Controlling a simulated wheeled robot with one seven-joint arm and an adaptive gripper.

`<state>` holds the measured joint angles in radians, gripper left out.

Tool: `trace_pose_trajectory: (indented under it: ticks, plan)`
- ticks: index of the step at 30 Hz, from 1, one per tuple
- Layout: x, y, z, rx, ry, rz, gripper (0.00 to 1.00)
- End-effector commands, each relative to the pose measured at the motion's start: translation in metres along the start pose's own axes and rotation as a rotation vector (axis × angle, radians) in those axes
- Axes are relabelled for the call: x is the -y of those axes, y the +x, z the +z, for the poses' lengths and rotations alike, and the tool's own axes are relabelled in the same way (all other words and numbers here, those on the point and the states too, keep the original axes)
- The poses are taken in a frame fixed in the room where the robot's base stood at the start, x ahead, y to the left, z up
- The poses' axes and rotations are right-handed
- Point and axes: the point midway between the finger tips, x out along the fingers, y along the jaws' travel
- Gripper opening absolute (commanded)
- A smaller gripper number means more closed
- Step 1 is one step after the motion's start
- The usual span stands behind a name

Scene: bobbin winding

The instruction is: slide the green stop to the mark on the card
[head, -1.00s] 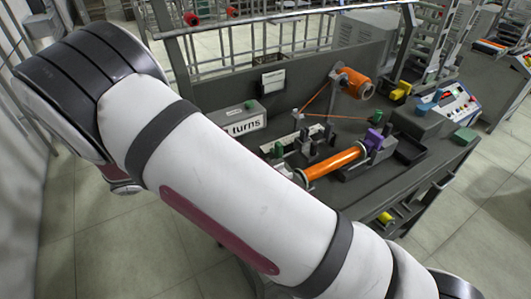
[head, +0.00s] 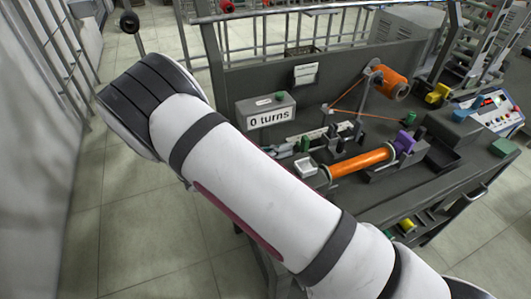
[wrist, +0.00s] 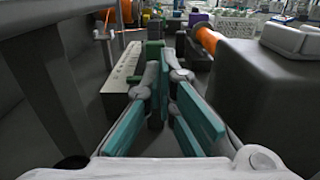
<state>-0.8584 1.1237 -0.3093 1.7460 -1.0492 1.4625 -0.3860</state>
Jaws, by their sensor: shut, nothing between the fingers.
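In the wrist view the dark green stop (wrist: 152,47) stands at the far end of the white strip (wrist: 125,80), just beyond the fingertips. I cannot tell whether they touch. My gripper (wrist: 168,76) has teal finger pads, is shut and is empty.
A grey counter box (head: 268,112) reads "0 turns". An orange thread spool (head: 389,82) stands at the back, with thread running down leftward. A purple block (head: 404,142) is at the bobbin's right end.

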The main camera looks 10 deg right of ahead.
Motion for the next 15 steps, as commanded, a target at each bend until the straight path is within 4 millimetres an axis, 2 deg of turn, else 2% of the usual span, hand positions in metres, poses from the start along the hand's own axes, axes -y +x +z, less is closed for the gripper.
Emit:
trace_pose_trajectory:
  ticks: [3, 6, 15]
  plan:
    - [0.001, 0.018, 0.000, 0.000, -0.001, -0.001, 0.00]
    - [0.001, 0.027, 0.000, 0.001, 0.000, -0.001, 0.00]
    - [0.000, 0.035, 0.000, 0.000, 0.000, 0.000, 0.00]
